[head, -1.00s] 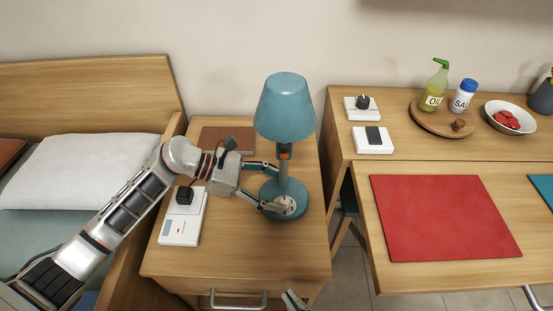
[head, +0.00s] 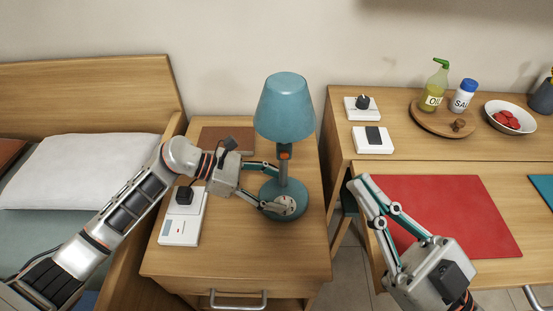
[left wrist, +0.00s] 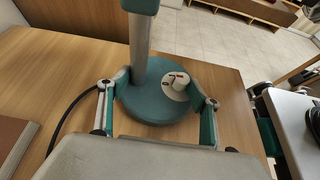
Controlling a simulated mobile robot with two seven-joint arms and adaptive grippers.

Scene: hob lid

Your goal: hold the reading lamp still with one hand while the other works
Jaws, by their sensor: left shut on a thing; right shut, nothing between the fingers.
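The reading lamp (head: 285,108) stands upright on the bedside table, with a teal shade, a grey stem and a round teal base. A pale round dial (head: 287,205) with a small knob sits on the base, and it shows in the left wrist view (left wrist: 176,85). My left gripper (head: 279,189) is shut on the lamp low down, with one finger on each side of its base in the left wrist view (left wrist: 155,100). My right gripper (head: 357,185) is shut and empty, to the right of the lamp and apart from it, near the red mat's left edge.
A white switch box (head: 181,230) and a brown book (head: 228,139) lie on the bedside table (head: 235,262). A red mat (head: 455,205) covers part of the right desk. Behind it are two white switch boxes, a tray with bottles and a bowl. A bed stands at left.

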